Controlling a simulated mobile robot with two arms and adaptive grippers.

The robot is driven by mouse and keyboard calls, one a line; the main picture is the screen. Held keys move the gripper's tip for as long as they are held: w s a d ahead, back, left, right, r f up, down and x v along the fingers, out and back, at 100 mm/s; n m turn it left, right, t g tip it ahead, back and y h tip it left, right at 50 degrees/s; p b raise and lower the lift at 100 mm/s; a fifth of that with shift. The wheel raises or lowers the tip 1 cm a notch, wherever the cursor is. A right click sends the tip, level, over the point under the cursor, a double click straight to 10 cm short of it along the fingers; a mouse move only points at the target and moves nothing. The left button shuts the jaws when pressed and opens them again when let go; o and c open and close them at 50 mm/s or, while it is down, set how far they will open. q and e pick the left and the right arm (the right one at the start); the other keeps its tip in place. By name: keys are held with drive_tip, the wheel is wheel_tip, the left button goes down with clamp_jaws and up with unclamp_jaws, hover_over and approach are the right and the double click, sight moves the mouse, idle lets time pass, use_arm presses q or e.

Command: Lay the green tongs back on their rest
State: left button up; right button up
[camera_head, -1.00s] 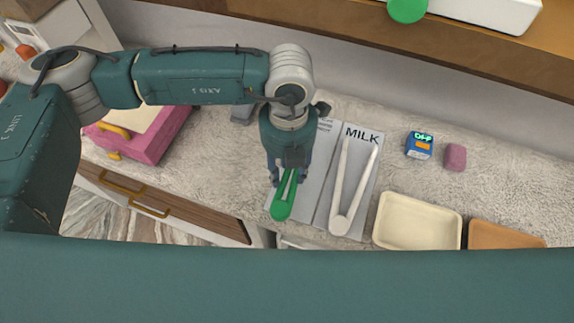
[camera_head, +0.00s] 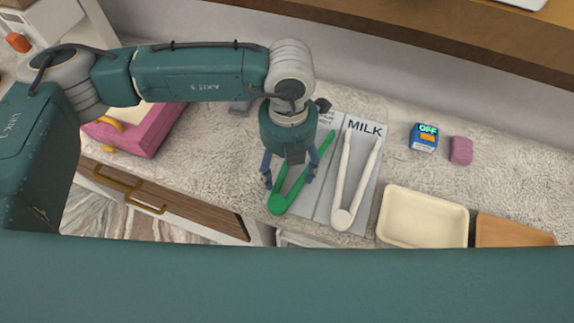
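The green tongs (camera_head: 281,203) lie on the left part of a grey rest (camera_head: 318,213), with their arms spread and their joined end toward the front edge. My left gripper (camera_head: 290,184) is right above them, its fingers open on either side of the tongs and apart from them. The gripper body hides part of the tongs' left arm. White tongs (camera_head: 343,214) lie beside them on the right part of the rest, under the word MILK. My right gripper is not in view.
A cream tray (camera_head: 423,242) and an orange-brown tray (camera_head: 510,232) stand to the right. A pink box (camera_head: 150,137) stands at left. Counter at far right is clear.

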use_arm(q)
drive_tip(key=shift+o, duration=1.3)
wheel_tip(320, 180, up, 12)
drive_tip(key=shift+w, duration=0.25)
